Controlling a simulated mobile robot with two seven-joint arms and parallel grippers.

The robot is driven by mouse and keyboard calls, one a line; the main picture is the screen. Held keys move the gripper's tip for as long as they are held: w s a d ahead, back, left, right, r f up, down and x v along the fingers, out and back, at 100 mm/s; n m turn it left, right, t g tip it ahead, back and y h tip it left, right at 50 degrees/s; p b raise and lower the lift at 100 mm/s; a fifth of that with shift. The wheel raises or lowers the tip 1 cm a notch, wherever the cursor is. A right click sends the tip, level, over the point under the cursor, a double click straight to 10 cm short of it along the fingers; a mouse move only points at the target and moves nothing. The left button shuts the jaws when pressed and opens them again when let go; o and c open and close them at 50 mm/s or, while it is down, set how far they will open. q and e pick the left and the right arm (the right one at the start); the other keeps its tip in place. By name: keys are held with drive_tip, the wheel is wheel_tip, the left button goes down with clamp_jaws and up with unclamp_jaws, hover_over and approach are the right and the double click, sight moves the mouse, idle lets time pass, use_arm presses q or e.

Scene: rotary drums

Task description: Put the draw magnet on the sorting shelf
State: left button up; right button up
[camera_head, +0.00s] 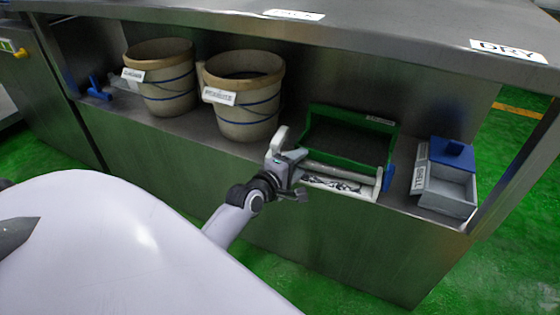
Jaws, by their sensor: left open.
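A grey bar (340,179), which may be the draw magnet, lies along a long white tray (356,189) with dark bits in it, on the lower steel shelf (196,122) of the bench. I cannot tell for sure that it is the magnet. My left gripper (297,170) is open at the left end of the tray, close to the bar's left end. I cannot tell whether it touches either. Which surface is the sorting shelf is not clear. My right gripper is not in view.
A green open box (346,140) stands behind the tray. A grey bin labelled SHELL (450,189) with a blue part stands to its right. Two beige labelled buckets (165,92) (246,119) and a blue fitting (98,90) stand left. The steel top (370,28) overhangs the shelf.

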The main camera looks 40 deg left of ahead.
use_arm(q)
drive_tip(key=s+r+p, duration=0.2)
drive_tip(key=s+p, duration=0.1)
drive_tip(key=s, duration=0.5)
drive_tip(key=s+d+r+m+g+h, duration=0.1)
drive_tip(key=s+d+m, duration=0.4)
drive_tip(key=d+m, duration=0.5)
drive_tip(key=s+d+r+m+g+h, duration=0.1)
drive_tip(key=s+d+m+g+h, duration=0.2)
drive_tip(key=s+d+m+h, duration=0.3)
drive_tip(key=d+m, duration=0.5)
drive_tip(key=d, duration=0.3)
drive_tip(key=shift+d+r+h, duration=0.2)
drive_tip(key=shift+r+h, duration=0.1)
drive_tip(key=shift+r, duration=0.05)
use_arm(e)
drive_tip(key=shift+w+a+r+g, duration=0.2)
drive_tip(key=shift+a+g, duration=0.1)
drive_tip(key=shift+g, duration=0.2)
